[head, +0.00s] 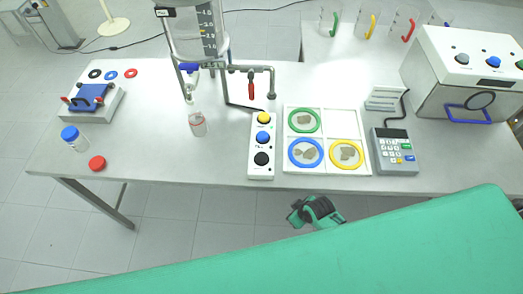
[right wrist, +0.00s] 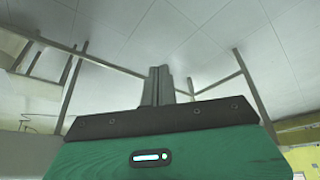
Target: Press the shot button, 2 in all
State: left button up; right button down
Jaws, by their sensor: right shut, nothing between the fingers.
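A narrow white button panel (head: 261,175) lies near the table's front edge. It carries a yellow button (head: 263,118), a blue button (head: 262,138) and a black button (head: 261,158). Their labels are too small to read, so I cannot tell which is the shot button. My right gripper (head: 296,214) is off the table's front edge, below and right of the panel, apart from it. In the right wrist view its fingers (right wrist: 158,82) are together and empty, with floor and table legs beyond. My left gripper is not in view.
A white tray (head: 326,172) with ringed dishes stands right of the panel, then a keypad device (head: 394,152). A glass reactor (head: 197,30) and a small jar (head: 198,124) stand behind left. A red cap (head: 97,163) lies left.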

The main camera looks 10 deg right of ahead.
jog(key=w+a+r+n+t+y+p, duration=0.1)
jog(key=w+a+r+n+p, duration=0.15)
jog(key=r, duration=0.55)
jog(key=w+a+r+n+y+p, duration=0.15)
jog(key=w+r, duration=0.25)
jog(key=r, duration=0.5)
notch_tip(320, 180, up, 11)
jog(key=n+y+p, duration=0.1)
jog(key=n+y, duration=0.2)
jog(key=n, duration=0.7)
send_over(265, 157)
notch_tip(265, 157, down, 9)
jog(key=b, duration=0.6)
jog(key=shift+f+b, duration=0.35)
jog(key=shift+b, duration=0.2)
